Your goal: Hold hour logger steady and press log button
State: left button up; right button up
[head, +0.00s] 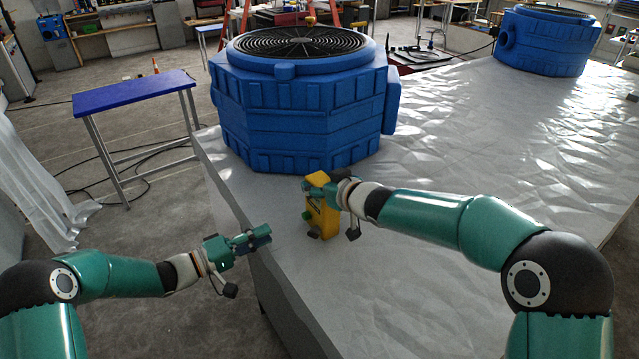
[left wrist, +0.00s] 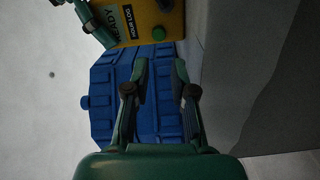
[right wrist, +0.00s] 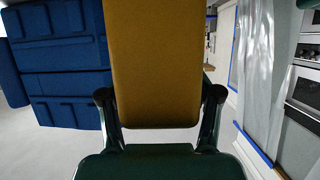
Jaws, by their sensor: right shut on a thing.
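The yellow hour logger (head: 320,218) stands upright on the white-covered table near its left edge. Its face carries the labels READY and HOUR LOG and a green log button (left wrist: 159,33), seen in the left wrist view. My right gripper (head: 320,187) is shut on the logger's upper part; in the right wrist view the yellow body (right wrist: 155,60) fills the space between its fingers. My left gripper (head: 262,238) is to the left of the logger, apart from it. Its fingers are partly open with nothing between them, and the button lies beyond their tips.
A large blue drying fan unit (head: 300,120) stands behind the logger. A second blue unit (head: 545,42) is at the far right of the table (head: 470,120). A blue-topped bench (head: 133,92) stands on the floor at left. The table front is clear.

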pick_arm(q)
grip_shut()
dwell(1.0)
